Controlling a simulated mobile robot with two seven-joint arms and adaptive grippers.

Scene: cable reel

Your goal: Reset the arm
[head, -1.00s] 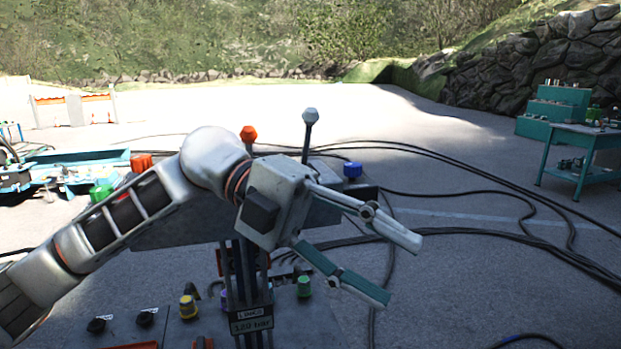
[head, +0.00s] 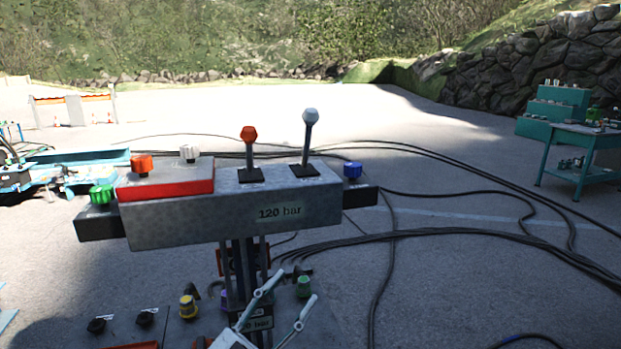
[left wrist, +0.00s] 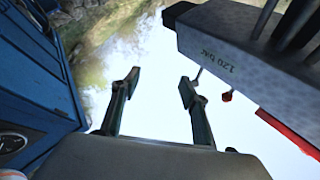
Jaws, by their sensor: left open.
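My left gripper (head: 290,299) is low at the bottom edge of the head view, in front of the post under the grey control box (head: 235,222). Its two fingers are apart with nothing between them. The left wrist view shows the same open fingers (left wrist: 156,90) against bright ground and greenery, with the control box (left wrist: 222,42) to their right. Most of my left arm is out of the head view. My right gripper is not seen.
The control box carries an orange-topped lever (head: 249,134), a grey-topped lever (head: 310,117) and several coloured knobs. A lower panel with knobs (head: 160,328) lies near. Black cables (head: 470,172) cross the ground at right. A teal table (head: 585,135) stands far right.

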